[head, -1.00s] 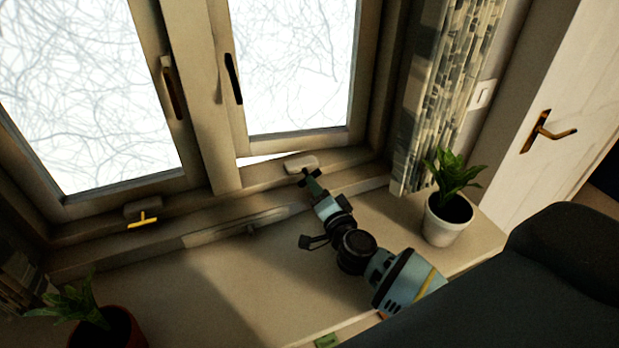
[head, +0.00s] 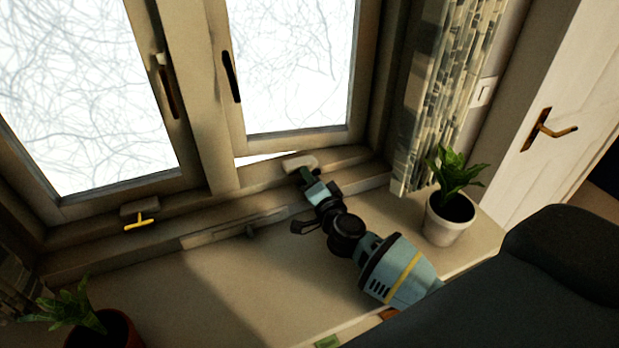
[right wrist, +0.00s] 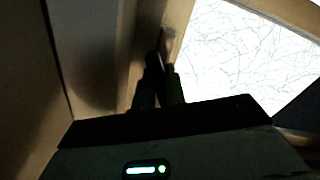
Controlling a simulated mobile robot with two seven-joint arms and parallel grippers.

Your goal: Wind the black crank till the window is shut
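The right-hand window pane (head: 295,65) stands slightly ajar. A bright sliver shows under its lower edge. The crank's pale housing (head: 299,162) sits on the lower frame below that pane. My right gripper (head: 306,178) is at this housing, and its fingers largely hide the crank in the head view. In the right wrist view the two dark fingers (right wrist: 160,85) are close together with a narrow gap. The black crank (right wrist: 153,63) shows dark at their tips, with the housing (right wrist: 168,38) just beyond. Contact is hard to see in the dark. My left gripper is not in view.
A yellow crank (head: 141,221) sits under the left window. A potted plant in a white pot (head: 448,219) stands right of my right arm, and another in a red-brown pot (head: 105,332) at lower left. A patterned curtain (head: 445,95) hangs at right.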

